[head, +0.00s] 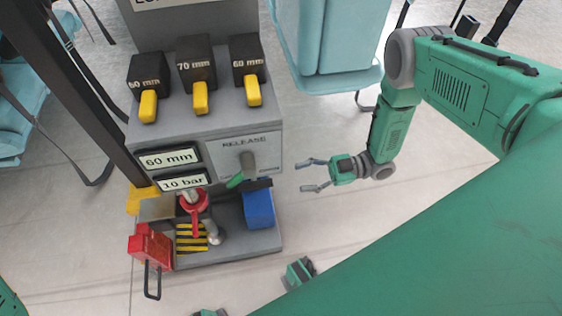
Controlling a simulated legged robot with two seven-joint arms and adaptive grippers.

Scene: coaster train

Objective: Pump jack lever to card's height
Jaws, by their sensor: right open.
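The grey console (205,130) carries a white card reading "60 mm" (168,160) and one reading "10 bar" (184,183) below it. A panel marked RELEASE (262,146) has a grey lever with a green grip (236,180). Below the cards is a red handled part (195,207) over a yellow-and-black striped plate (188,240). A red block with a black loop handle (152,280) sits at the base's left. Which part is the jack lever I cannot tell for certain. My right gripper (313,175) is open and empty, right of the console and apart from it. My left gripper is not in view.
Three black blocks with yellow handles stand on the console top, marked 60 mm (147,78), 70 mm (196,70) and 60 mm (247,62). A blue block (259,209) sits at the base's right. Light-blue seats (345,40) are behind. A dark post (75,90) rises at left.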

